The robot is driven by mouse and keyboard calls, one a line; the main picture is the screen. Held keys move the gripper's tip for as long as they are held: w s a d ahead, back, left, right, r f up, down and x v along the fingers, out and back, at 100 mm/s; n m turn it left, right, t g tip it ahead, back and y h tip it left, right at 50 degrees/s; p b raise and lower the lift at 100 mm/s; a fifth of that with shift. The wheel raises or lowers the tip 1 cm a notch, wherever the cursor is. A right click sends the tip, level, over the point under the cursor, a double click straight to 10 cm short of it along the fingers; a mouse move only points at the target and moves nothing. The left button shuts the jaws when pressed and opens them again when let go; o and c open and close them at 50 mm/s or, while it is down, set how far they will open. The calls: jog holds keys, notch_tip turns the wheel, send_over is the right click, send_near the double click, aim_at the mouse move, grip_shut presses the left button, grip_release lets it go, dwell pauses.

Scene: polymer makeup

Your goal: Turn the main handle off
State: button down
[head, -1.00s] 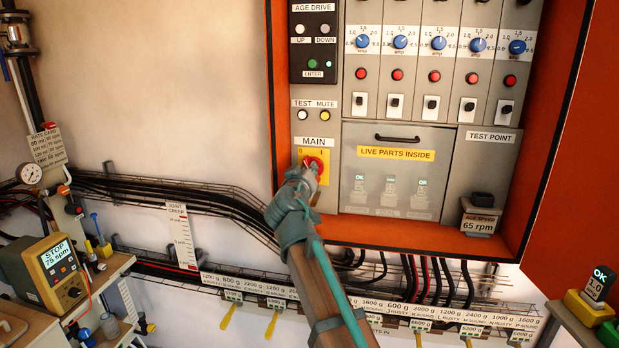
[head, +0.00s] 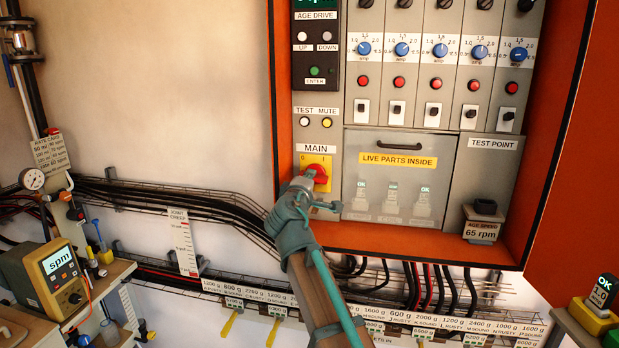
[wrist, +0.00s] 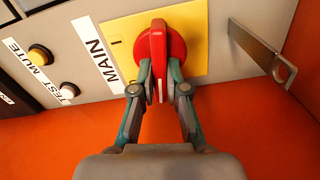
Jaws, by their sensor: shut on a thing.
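The red main handle (head: 319,172) sits on a yellow plate under the MAIN label, at the lower left of the control panel. In the wrist view, the red handle (wrist: 158,50) has a white line along its bar. Its bar lies across the panel, roughly level, and a dark mark shows on the yellow plate (wrist: 198,22) off to its side. My gripper (wrist: 160,84) is shut on the handle's bar, one finger on each side. The fingers hide part of the plate. In the head view, my gripper (head: 308,188) covers the handle's lower part.
A metal tab with a round hole (wrist: 262,52) sticks out beside the plate. TEST and MUTE buttons (head: 315,122) sit above. The LIVE PARTS INSIDE cover (head: 399,145) is to the right. The orange cabinet's lower edge (head: 430,246) and black cables lie below.

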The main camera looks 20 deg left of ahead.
jog(key=shift+n, duration=1)
jog(key=shift+p, duration=0.3)
jog(key=c, duration=1.2)
grip_release()
jog(key=shift+s, duration=0.1)
jog(key=s, duration=0.4)
jog(key=s+d, duration=0.1)
jog(key=s, duration=0.6)
jog(key=shift+s+d, duration=0.35)
